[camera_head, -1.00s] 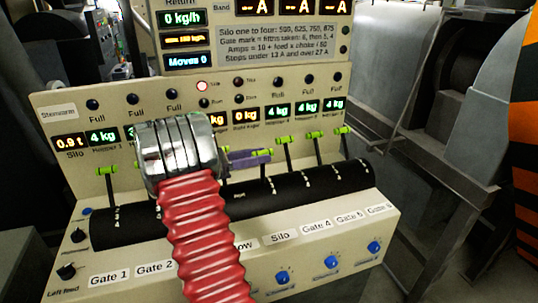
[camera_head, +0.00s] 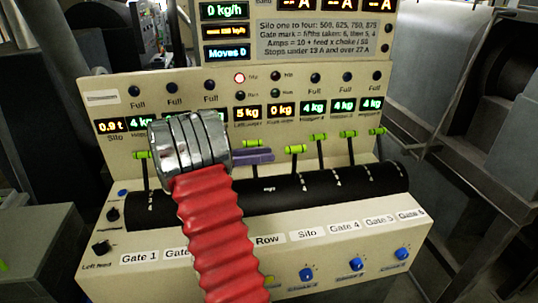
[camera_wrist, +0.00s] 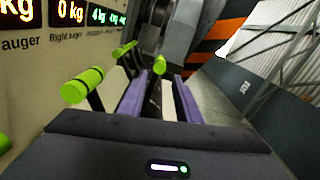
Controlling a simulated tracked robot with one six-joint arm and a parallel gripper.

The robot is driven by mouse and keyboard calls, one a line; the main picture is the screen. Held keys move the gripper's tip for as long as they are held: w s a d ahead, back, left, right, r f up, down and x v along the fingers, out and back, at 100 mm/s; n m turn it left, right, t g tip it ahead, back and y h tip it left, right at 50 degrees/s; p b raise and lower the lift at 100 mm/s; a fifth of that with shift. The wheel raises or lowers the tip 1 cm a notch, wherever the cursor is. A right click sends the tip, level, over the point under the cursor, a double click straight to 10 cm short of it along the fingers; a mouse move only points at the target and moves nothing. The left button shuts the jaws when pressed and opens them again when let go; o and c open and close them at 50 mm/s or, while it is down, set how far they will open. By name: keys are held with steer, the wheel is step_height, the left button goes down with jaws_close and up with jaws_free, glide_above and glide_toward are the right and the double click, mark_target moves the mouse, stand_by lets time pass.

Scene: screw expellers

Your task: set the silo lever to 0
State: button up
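The silo lever (camera_head: 295,149) has a green handle and stands above the black drum, behind the Silo label (camera_head: 304,233). Its handle sits lower than the gate levers to its right. My gripper (camera_head: 262,156), with purple fingers, is just left of this handle, with a small gap. In the wrist view my gripper (camera_wrist: 159,88) is open and empty. A green handle (camera_wrist: 159,65), which looks like the silo lever's, shows between and beyond the fingertips. I cannot read the lever's mark on the drum.
A closer green handle (camera_wrist: 82,86) is left of the fingers. The gate 4 (camera_head: 319,137), gate 5 (camera_head: 348,133) and gate 6 (camera_head: 377,131) levers stand to the right. The black drum (camera_head: 330,190) lies below.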

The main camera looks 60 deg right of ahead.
steer(key=shift+a+r, duration=0.15)
steer(key=shift+a, duration=0.35)
steer(key=shift+c, duration=1.4)
steer(key=a+t, duration=0.1)
steer(key=a, duration=0.1)
steer(key=a+m+t+y, duration=0.1)
steer(key=a+t, duration=0.1)
steer(key=a, duration=0.1)
steer(key=a+r+m+t, duration=0.1)
steer(key=a, duration=0.2)
steer(key=shift+a+y, duration=0.25)
steer(key=shift+y, duration=0.15)
jaws_close()
steer(key=s+a+m+t+y, duration=0.1)
steer(key=a+m+t+y, duration=0.3)
steer(key=a, duration=1.6)
steer(key=s+a+f+m+t+y, duration=0.1)
steer(key=a+m+t+y, duration=0.3)
steer(key=a+t, duration=0.7)
steer(key=shift+s+a+f+y, duration=0.25)
steer(key=shift+a+y, duration=0.65)
steer(key=shift+a, duration=3.45)
